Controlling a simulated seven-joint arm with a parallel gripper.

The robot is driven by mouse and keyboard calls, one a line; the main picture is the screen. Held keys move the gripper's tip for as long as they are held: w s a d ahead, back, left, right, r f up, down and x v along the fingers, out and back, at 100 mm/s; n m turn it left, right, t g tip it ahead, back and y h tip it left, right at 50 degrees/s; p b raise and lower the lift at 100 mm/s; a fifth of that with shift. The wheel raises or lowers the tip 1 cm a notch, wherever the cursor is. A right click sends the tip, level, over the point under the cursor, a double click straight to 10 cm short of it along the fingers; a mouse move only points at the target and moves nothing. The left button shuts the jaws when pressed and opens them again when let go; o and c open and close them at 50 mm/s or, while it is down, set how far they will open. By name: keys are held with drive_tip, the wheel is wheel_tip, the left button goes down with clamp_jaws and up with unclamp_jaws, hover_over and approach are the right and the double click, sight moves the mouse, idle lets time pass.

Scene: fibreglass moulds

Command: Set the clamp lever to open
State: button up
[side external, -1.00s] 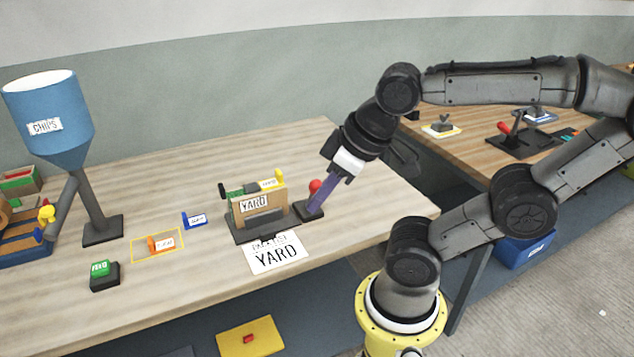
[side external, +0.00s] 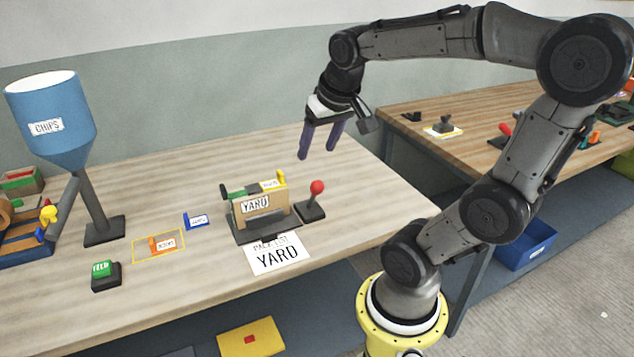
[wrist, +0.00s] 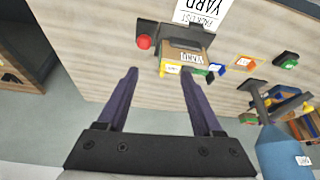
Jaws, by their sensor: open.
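A red-knobbed lever (side external: 317,187) stands on a small dark base at the right side of the YARD fixture (side external: 255,204). In the side view its stem looks near upright, leaning slightly right. Its red knob also shows in the wrist view (wrist: 144,41), just beyond the left finger. The fixture holds a tan block labelled YARD. My gripper (side external: 317,152) hangs above and behind the lever, its purple fingers apart, pointing down and empty. Both fingers show in the wrist view (wrist: 158,70). No label on the lever's positions is readable.
A YARD card (side external: 277,254) lies in front of the fixture. Blue (side external: 196,221) and orange (side external: 163,244) tags, a green button (side external: 105,275) and the CHIPS hopper (side external: 50,120) are to the left. Another red-knobbed lever (side external: 505,130) stands on the second table. The tabletop behind the fixture is clear.

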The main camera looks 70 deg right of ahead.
sight(317, 181)
drive_tip(key=shift+m+g, duration=0.3)
drive_tip(key=shift+m, duration=0.3)
drive_tip(key=d+x, duration=0.1)
drive_tip(key=x, duration=0.4)
drive_tip(key=s+x, duration=0.1)
drive_tip(key=x, duration=0.4)
drive_tip(key=d+x, duration=0.1)
drive_tip(key=x, duration=0.4)
drive_tip(key=shift+s+d+r, duration=0.15)
drive_tip(key=shift+s+d, duration=0.15)
clamp_jaws()
idle(0.4)
